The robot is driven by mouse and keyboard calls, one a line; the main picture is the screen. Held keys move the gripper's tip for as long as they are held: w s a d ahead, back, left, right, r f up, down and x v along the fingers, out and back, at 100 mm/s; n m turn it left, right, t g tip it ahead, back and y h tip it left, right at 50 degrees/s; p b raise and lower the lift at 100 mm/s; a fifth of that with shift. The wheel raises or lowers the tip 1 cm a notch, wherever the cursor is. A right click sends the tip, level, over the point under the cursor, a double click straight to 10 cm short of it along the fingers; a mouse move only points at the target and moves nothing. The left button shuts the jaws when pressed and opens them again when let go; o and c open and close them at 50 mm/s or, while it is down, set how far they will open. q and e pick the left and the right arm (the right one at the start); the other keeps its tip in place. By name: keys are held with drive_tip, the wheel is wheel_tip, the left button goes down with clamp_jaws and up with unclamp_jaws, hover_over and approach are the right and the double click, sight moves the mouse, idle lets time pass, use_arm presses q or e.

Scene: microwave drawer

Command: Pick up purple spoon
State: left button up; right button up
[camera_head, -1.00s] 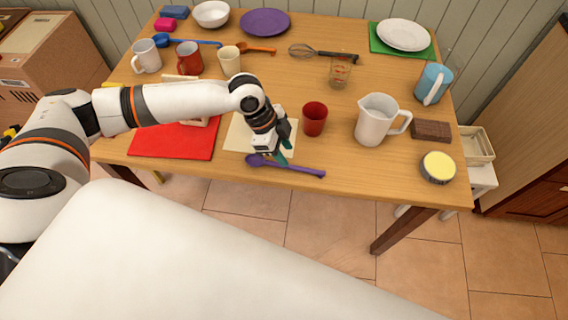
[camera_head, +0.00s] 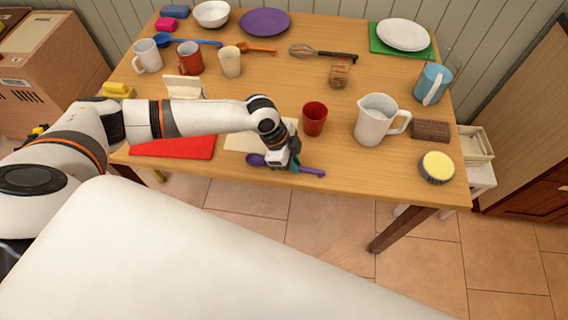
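The purple spoon (camera_head: 256,160) lies near the front edge of the wooden table, its bowl to the left and its handle end (camera_head: 313,172) to the right. My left gripper (camera_head: 292,168) is down over the middle of the spoon's handle and hides that part. Its fingers are small and partly covered by the wrist, so I cannot tell whether they are open or closed on the handle. My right gripper does not show.
A red cup (camera_head: 314,119) stands just behind the gripper, with a white pitcher (camera_head: 377,120) to its right. A cream sheet (camera_head: 240,139) and a red mat (camera_head: 180,147) lie left. A yellow-topped tin (camera_head: 437,167) is at the front right.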

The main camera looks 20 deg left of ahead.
use_arm(q)
clamp_jaws()
drive_tip(key=a+r+n+t+y, duration=0.1)
drive_tip(key=r+n+y, duration=0.1)
drive_tip(key=r+n, duration=0.5)
drive_tip(key=a+r+n+t+y, duration=0.2)
drive_tip(key=r+n, duration=0.6)
drive_tip(key=r, duration=0.6)
drive_tip(key=shift+w+r+n, duration=0.25)
drive_tip(key=shift+r+n, duration=0.05)
drive_tip(key=shift+a, duration=0.15)
